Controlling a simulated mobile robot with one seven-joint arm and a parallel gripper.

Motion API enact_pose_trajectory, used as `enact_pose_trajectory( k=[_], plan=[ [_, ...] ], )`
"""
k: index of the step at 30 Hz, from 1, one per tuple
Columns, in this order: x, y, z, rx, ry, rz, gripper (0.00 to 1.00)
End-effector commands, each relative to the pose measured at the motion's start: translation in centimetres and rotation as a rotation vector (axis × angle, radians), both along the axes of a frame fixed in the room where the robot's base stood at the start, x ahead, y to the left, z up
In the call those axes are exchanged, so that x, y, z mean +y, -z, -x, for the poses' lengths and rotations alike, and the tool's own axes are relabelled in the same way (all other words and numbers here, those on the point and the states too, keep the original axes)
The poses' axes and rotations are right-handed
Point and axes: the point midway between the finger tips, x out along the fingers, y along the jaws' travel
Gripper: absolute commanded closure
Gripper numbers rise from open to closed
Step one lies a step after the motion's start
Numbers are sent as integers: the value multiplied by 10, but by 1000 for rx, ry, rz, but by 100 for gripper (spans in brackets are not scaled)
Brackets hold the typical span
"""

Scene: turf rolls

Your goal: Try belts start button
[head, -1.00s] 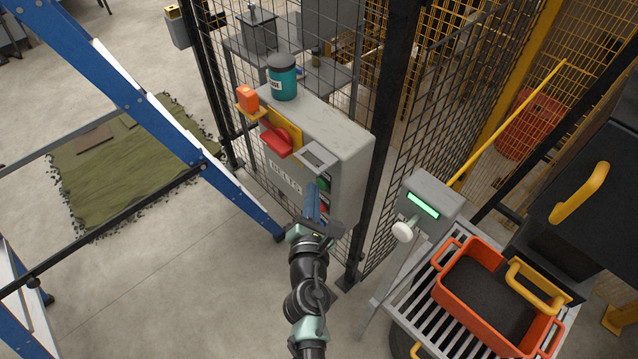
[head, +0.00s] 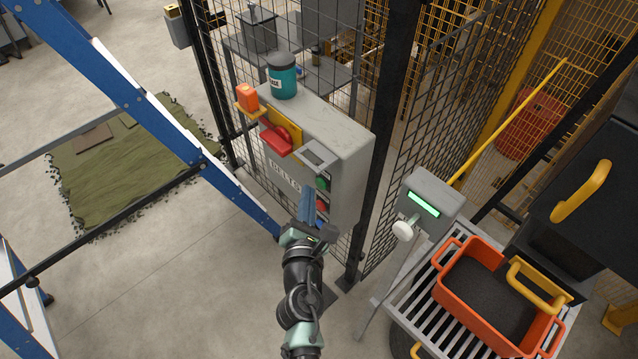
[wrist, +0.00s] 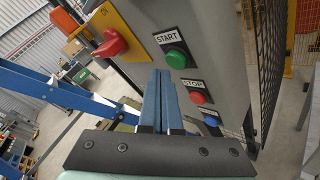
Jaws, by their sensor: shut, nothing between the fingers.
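The grey belts control box (head: 335,143) is mounted on the mesh fence, with a "BELTS" label on its front. Its green start button (wrist: 176,59) sits under a "START" label in the wrist view; it also shows in the head view (head: 323,183). Below it are a red stop button (wrist: 198,97) and a blue button (wrist: 210,121). My gripper (head: 308,194) is shut and empty in front of the panel, its blue fingers pointing at the box. In the wrist view the fingertips (wrist: 160,75) appear just left of the green button; contact cannot be told.
A red rotary switch on a yellow plate (head: 280,139) juts from the box, beside an orange item (head: 247,97). A teal jar (head: 282,78) stands on top. A blue ladder (head: 150,110) is close on the left. A post with a green display (head: 425,203) and an orange tray (head: 463,248) stand right.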

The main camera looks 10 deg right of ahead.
Motion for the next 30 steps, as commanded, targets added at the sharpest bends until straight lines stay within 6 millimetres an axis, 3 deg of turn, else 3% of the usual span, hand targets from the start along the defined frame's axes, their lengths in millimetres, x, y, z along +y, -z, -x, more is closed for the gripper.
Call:
enact_pose_trajectory(
  k=[8,22,30],
  plan=[
    [2,0,1,1,-1,0,100],
    [37,1,26,0,-3,0,100],
    [41,0,30,1,0,-1,100]
  ],
)
